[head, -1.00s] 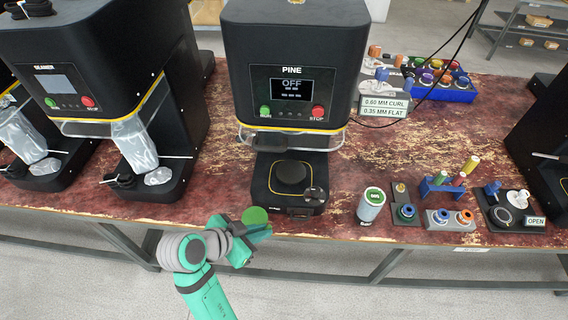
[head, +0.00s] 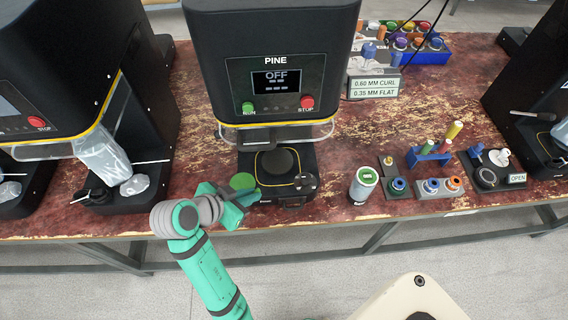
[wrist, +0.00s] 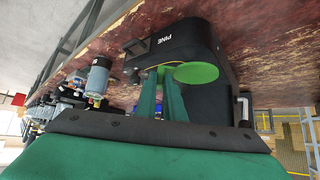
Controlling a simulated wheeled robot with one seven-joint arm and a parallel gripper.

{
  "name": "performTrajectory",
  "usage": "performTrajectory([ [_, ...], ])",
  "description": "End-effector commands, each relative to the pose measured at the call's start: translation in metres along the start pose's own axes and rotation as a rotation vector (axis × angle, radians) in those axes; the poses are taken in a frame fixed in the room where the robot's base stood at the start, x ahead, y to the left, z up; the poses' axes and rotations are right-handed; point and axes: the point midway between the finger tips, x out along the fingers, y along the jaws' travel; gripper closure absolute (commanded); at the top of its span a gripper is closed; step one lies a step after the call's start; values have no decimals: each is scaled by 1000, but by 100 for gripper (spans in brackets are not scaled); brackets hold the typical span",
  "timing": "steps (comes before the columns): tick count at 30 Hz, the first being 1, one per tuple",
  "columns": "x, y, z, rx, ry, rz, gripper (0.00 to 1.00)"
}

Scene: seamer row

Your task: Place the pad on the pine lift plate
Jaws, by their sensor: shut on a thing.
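The pad is a flat green disc (head: 242,181) at the tip of my gripper (head: 244,195). In the wrist view the pad (wrist: 195,73) sticks out to the right of the fingertips (wrist: 172,75), which are shut on its edge. The pine machine (head: 272,70) is black, labelled PINE, and its display reads OFF. Its lift plate (head: 276,162) is a round black disc on the base, under the raised head. The pad is to the left of the plate and apart from it, near the left front of the machine's base. The plate's top is hidden in the wrist view.
A clear guard (head: 290,131) hangs over the back of the plate. A grey can with a green top (head: 363,184) stands right of the machine, with small gauge stands (head: 430,187) beyond. Another black seamer (head: 60,70) stands to the left. Bare red table lies between them.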

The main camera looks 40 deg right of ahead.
Motion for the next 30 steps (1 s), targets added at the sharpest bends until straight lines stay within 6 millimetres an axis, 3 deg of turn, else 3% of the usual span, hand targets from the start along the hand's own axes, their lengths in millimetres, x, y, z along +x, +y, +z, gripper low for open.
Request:
performTrajectory([
  [12,60,4,-60,11,-3,9,100],
  [20,73,4,-73,9,-1,6,100],
  [30,104,5,-102,9,-2,8,100],
])
